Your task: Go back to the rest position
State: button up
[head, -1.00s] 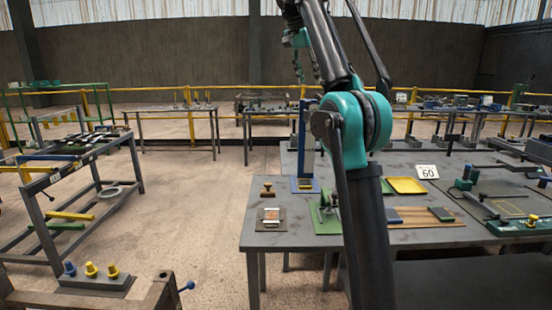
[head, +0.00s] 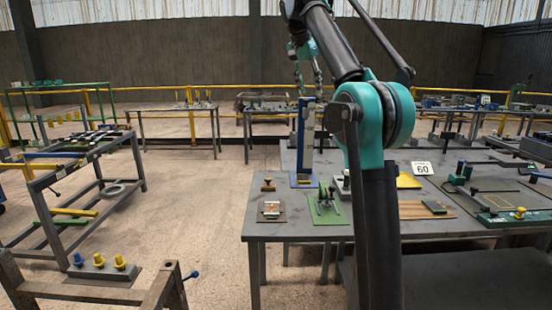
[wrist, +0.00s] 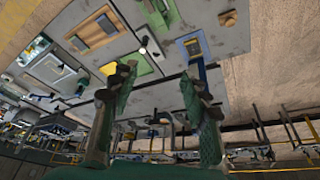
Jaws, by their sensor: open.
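My gripper (head: 308,78) hangs from the end of my raised arm near the top middle of the head view. In the wrist view my gripper (wrist: 158,82) shows two green-and-dark fingers spread well apart, with nothing held between them. The grey worktable (head: 290,231) is below and appears in the upper part of the wrist view (wrist: 215,72). My arm hides part of the table and some things on it.
On the table are a blue upright stand (head: 305,135), a green fixture (head: 326,204), a small block on a plate (head: 271,208) and a "60" sign (head: 422,168). A metal rack (head: 80,170) stands left. Open floor (head: 195,200) lies between.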

jog(key=s+d+f+n+y, duration=0.1)
jog(key=s+d+f+n, duration=0.15)
jog(key=f, duration=0.65)
jog(key=s+d+f+n, duration=0.1)
jog(key=s+f, duration=0.3)
jog(key=f, duration=0.6)
jog(key=s+d+f+n+y, duration=0.15)
jog(key=s+f, duration=0.25)
jog(key=f, duration=0.5)
jog(key=s+d+f+n+t, duration=0.1)
jog(key=s+d+f+n, duration=0.1)
jog(key=s+f, duration=2.3)
jog(key=shift+d+n, duration=0.35)
jog(key=shift+n, duration=0.15)
